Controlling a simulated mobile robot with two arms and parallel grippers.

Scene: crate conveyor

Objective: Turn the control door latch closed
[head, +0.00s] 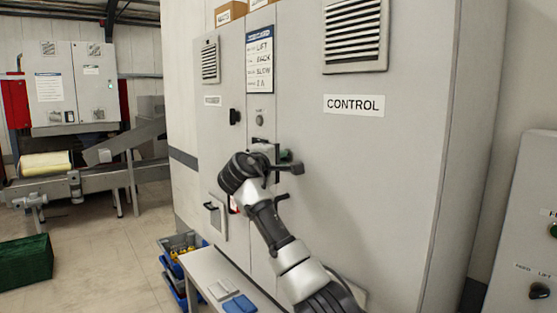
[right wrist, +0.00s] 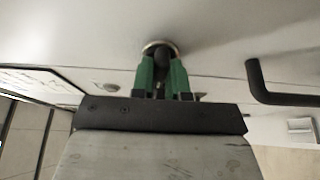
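The control door (head: 350,190) is a tall grey cabinet door with a CONTROL label, and it looks flush with the cabinet front. My right gripper (head: 284,156) is at the door's left edge, in front of the latch, and hides most of it. In the right wrist view the latch (right wrist: 161,49) is a small dark knob on a round metal plate. The green fingertips of my right gripper (right wrist: 161,75) stand on either side of the knob and appear shut on it. The latch's exact angle is hard to tell. My left gripper is not in view.
A black bent handle (right wrist: 262,88) sticks out right of my gripper in the right wrist view. A narrow bench (head: 205,263) with a blue item stands below the cabinet. Blue bins (head: 172,268) are left of it. Open floor (head: 110,245) lies further left.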

